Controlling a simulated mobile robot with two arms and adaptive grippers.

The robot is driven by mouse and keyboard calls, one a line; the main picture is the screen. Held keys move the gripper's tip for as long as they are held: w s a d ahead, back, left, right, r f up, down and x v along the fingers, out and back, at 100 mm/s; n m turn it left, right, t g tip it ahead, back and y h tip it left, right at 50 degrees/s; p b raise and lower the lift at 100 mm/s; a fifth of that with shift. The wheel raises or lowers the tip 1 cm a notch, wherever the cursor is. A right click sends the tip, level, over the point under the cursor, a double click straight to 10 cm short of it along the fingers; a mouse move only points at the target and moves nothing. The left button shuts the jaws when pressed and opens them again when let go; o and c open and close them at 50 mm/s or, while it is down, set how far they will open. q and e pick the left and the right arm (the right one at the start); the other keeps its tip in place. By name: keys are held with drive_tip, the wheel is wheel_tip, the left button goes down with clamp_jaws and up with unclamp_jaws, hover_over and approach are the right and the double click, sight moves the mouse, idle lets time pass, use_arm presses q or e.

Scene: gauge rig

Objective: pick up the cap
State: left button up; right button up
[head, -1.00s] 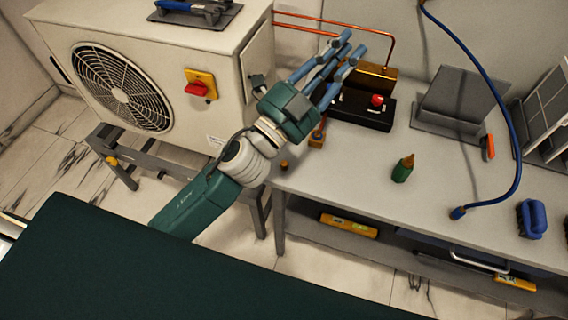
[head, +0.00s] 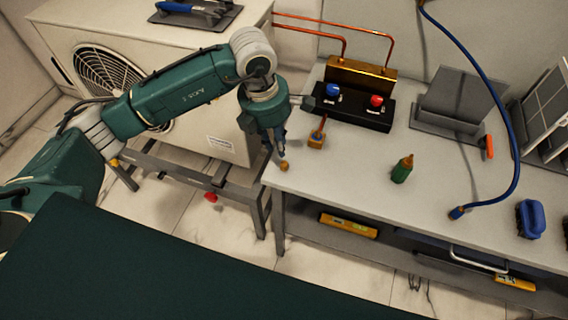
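The cap, which I take to be the small brass-coloured round piece (head: 284,166), lies near the left edge of the workbench (head: 340,185). My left gripper (head: 277,152) points down just above and slightly left of it in the picture. Its fingers look close together from this angle, and I cannot tell how far apart they are or whether they touch the cap. The cap is not visibly held. My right gripper is not in view.
A green bottle (head: 402,169) and a blue hose (head: 512,170) are to the right. Bare bench lies between cap and bottle.

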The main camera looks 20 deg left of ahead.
sight(284, 163)
use_arm(q)
drive_tip(key=f, duration=0.3)
drive_tip(key=shift+w+d+f+p, duration=0.15)
drive_tip(key=shift+d+f+p, duration=0.1)
drive_tip(key=shift+d+p, duration=0.1)
drive_tip(key=shift+f+p, duration=0.45)
drive_tip(key=shift+f, duration=0.1)
drive_tip(key=f, duration=0.1)
drive_tip(key=f+p, duration=0.1)
drive_tip(key=f, duration=0.2)
drive_tip(key=shift+w+d+f+p, duration=0.15)
drive_tip(key=shift+w+d+p, duration=0.1)
drive_tip(key=shift+d+p, duration=0.1)
clamp_jaws()
